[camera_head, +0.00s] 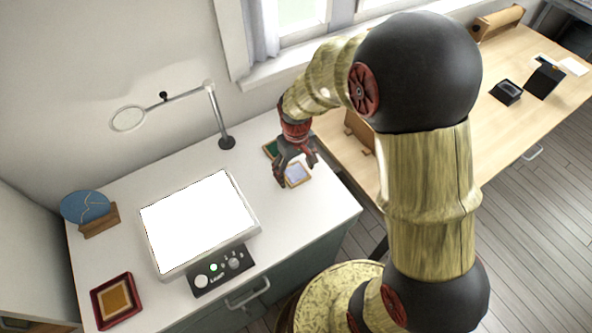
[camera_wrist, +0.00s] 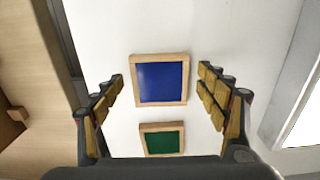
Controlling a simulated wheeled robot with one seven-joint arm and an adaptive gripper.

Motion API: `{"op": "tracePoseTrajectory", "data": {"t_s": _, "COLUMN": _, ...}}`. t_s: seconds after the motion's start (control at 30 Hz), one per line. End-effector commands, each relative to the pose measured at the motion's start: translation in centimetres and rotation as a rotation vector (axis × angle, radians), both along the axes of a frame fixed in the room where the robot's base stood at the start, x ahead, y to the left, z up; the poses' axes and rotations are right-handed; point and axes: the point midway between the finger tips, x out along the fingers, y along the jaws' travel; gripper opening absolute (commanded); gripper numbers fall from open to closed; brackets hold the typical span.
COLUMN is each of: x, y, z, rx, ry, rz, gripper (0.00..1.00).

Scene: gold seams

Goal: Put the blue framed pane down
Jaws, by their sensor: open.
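The blue framed pane (camera_wrist: 162,82), a blue square in a light wood frame, lies flat on the white tabletop in the wrist view. In the head view the pane (camera_head: 297,174) looks pale lilac, at the right part of the white table. My gripper (camera_wrist: 168,80) is open in the wrist view, its padded fingers apart on either side of the pane with gaps between. In the head view my gripper (camera_head: 297,172) hangs over the pane and hides part of it. A green framed pane (camera_wrist: 162,139) lies close by; it also shows in the head view (camera_head: 270,148), partly hidden.
A bright light panel (camera_head: 200,220) with a control box (camera_head: 221,270) stands left of my gripper. A magnifier lamp (camera_head: 227,142) stands behind. A red-framed tray (camera_head: 117,301) and a blue disc on a stand (camera_head: 85,207) are at far left. The table's right edge is near.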

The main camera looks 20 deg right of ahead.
Motion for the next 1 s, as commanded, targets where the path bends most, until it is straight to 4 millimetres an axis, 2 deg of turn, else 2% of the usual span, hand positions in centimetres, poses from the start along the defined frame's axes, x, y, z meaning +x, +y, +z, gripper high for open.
{"op": "tracePoseTrajectory", "data": {"t_s": 0.17, "x": 0.0, "y": 0.0, "z": 0.7, "rx": 0.000, "ry": -0.002, "rz": 0.000, "gripper": 0.74}}
{"op": "tracePoseTrajectory", "data": {"t_s": 0.27, "x": 0.1, "y": 0.0, "z": 2.1, "rx": 0.000, "ry": -0.003, "rz": 0.000, "gripper": 0.74}}
{"op": "tracePoseTrajectory", "data": {"t_s": 0.5, "x": 0.1, "y": 0.0, "z": 7.2, "rx": 0.000, "ry": -0.004, "rz": 0.000, "gripper": 0.74}}
{"op": "tracePoseTrajectory", "data": {"t_s": 0.7, "x": 0.1, "y": 0.0, "z": 10.6, "rx": 0.000, "ry": -0.004, "rz": 0.000, "gripper": 0.74}}
{"op": "tracePoseTrajectory", "data": {"t_s": 1.0, "x": -0.3, "y": 0.0, "z": 13.4, "rx": 0.000, "ry": -0.018, "rz": -0.006, "gripper": 0.74}}
